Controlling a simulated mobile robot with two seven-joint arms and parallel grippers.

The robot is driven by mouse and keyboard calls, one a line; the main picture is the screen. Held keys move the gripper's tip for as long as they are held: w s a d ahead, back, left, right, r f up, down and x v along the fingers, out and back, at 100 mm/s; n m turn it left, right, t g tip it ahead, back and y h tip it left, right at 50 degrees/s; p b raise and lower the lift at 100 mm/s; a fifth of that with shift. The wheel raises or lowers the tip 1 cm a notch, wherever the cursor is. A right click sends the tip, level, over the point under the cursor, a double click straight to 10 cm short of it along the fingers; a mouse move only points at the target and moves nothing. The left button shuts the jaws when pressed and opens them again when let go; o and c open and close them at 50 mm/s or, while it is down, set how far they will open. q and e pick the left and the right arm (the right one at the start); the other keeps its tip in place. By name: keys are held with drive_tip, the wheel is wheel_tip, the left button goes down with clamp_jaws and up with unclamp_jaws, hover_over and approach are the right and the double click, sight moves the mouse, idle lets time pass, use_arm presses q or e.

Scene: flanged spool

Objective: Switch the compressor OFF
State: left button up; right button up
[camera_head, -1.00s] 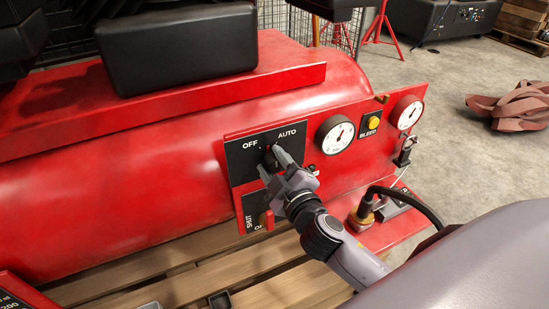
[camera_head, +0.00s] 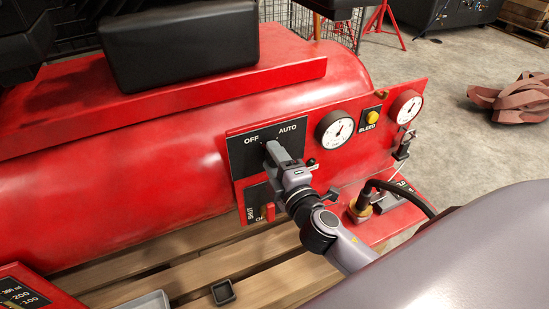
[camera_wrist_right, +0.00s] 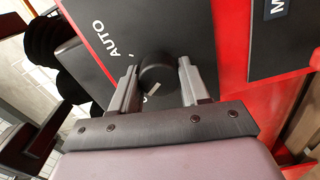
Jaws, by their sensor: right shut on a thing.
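The red compressor (camera_head: 90,190) has a black switch plate (camera_head: 240,158) marked OFF on the left and AUTO on the right. My right gripper (camera_head: 270,150) reaches up to this plate from the lower right and hides the knob in the head view. In the right wrist view, the round black knob (camera_wrist_right: 157,70) with a white pointer mark sits between the two fingers of my right gripper (camera_wrist_right: 158,76), which is shut on it. The AUTO label shows at the upper left there; the OFF label is not visible. My left gripper is not in view.
Right of the switch are two round gauges (camera_head: 334,128) and a yellow BLEED button (camera_head: 373,117). A red-handled valve (camera_head: 269,212) on the SHUT plate is just below my gripper. A hose fitting (camera_head: 362,203) stands at the lower right. Wooden slats (camera_head: 190,270) lie below.

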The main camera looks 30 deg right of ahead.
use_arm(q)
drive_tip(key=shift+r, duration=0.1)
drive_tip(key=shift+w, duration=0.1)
use_arm(e)
drive_tip(key=o, duration=1)
use_arm(q)
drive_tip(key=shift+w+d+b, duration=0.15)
drive_tip(key=shift+b, duration=0.25)
use_arm(e)
drive_tip(key=s, duration=0.7)
drive_tip(key=shift+s+a, duration=0.1)
drive_tip(key=shift+a, duration=0.15)
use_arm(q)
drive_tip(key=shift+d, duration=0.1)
